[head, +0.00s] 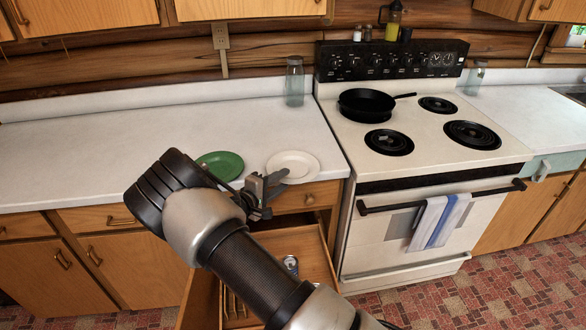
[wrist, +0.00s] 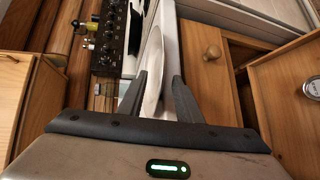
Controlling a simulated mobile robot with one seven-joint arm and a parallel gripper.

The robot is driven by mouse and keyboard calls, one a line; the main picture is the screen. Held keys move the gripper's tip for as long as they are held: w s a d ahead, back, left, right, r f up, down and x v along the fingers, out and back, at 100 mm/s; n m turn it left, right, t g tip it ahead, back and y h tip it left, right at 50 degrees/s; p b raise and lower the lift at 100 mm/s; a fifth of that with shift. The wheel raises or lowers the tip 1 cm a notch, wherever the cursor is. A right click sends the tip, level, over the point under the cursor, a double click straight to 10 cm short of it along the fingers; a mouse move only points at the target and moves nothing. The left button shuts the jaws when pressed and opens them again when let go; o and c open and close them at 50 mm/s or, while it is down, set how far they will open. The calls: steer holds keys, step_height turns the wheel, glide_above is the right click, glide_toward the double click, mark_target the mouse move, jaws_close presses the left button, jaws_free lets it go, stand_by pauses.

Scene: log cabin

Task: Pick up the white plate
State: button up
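The white plate (head: 293,165) lies near the front edge of the white counter, just left of the stove. My gripper (head: 276,183) is at the plate's front-left side, with its fingers spread apart. In the wrist view the plate (wrist: 153,75) shows nearly edge-on between the two fingers of my gripper (wrist: 159,78). Gaps show beside the rim, so the gripper is open and not closed on it. I cannot tell whether either finger touches the plate.
A green plate (head: 221,165) lies just left of the white plate, partly behind my arm. An open drawer (head: 318,262) below holds a can (head: 291,264). A glass jar (head: 295,82) stands behind; a black pan (head: 367,104) sits on the stove (head: 430,145).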

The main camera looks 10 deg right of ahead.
steer(key=shift+c, duration=0.5)
jaws_close()
